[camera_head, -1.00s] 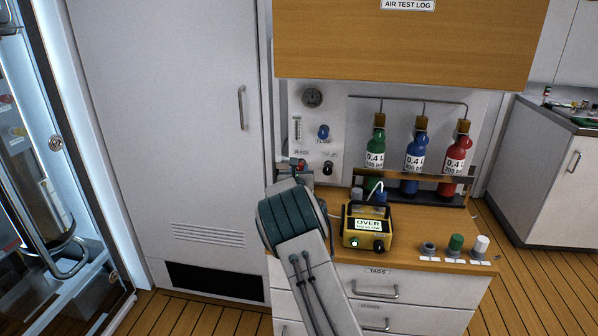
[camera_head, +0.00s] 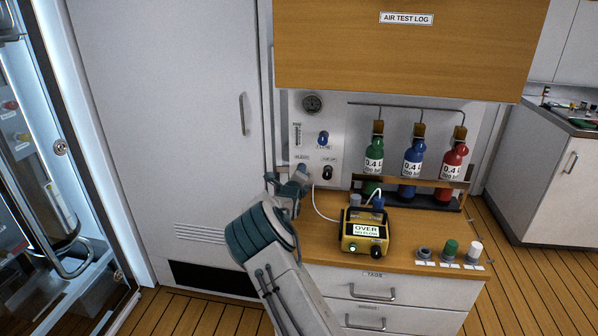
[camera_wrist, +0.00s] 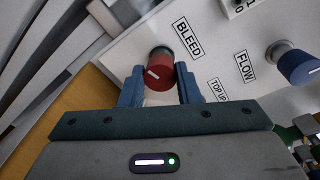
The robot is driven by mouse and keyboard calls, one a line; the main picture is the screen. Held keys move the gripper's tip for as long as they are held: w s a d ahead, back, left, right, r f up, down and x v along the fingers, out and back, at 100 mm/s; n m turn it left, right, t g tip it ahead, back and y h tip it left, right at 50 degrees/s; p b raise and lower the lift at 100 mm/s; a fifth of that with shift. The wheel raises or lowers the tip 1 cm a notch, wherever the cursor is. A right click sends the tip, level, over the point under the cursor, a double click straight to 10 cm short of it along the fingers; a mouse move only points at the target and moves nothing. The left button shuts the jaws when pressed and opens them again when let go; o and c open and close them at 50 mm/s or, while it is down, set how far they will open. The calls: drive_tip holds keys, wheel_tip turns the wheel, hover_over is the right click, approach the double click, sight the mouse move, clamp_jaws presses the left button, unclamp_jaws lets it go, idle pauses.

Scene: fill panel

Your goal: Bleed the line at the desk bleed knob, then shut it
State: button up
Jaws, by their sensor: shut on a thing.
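The red bleed knob (camera_wrist: 160,74), beside the BLEED label (camera_wrist: 187,39), shows in the wrist view with a white mark on its face. My gripper (camera_wrist: 157,84) has its two blue fingers on either side of this knob and is shut on it. In the head view my gripper (camera_head: 298,180) is at the lower left of the white desk panel (camera_head: 340,132) and hides the knob. A yellow meter (camera_head: 367,236) on the desk reads OVER, with smaller words below that look like NO FLOW.
A blue flow knob (camera_head: 323,138) and a black knob (camera_head: 328,172) sit close by on the panel. A white tube runs from the panel area to the meter. Green, blue and red bottles (camera_head: 455,160) stand in a rack at right. Small capped pieces (camera_head: 450,249) line the desk's front right.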

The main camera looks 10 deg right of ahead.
drive_tip(key=n+p, duration=0.3)
drive_tip(key=n, duration=0.2)
drive_tip(key=shift+h, duration=0.3)
drive_tip(key=shift+a+n, duration=0.1)
drive_tip(key=shift+n, duration=0.2)
drive_tip(key=o, duration=1)
drive_tip(key=shift+c, duration=0.2)
drive_tip(key=v, duration=1.3)
drive_tip(key=shift+s+a+b, duration=0.2)
drive_tip(key=shift+s+b, duration=0.15)
drive_tip(key=shift+s, duration=0.05)
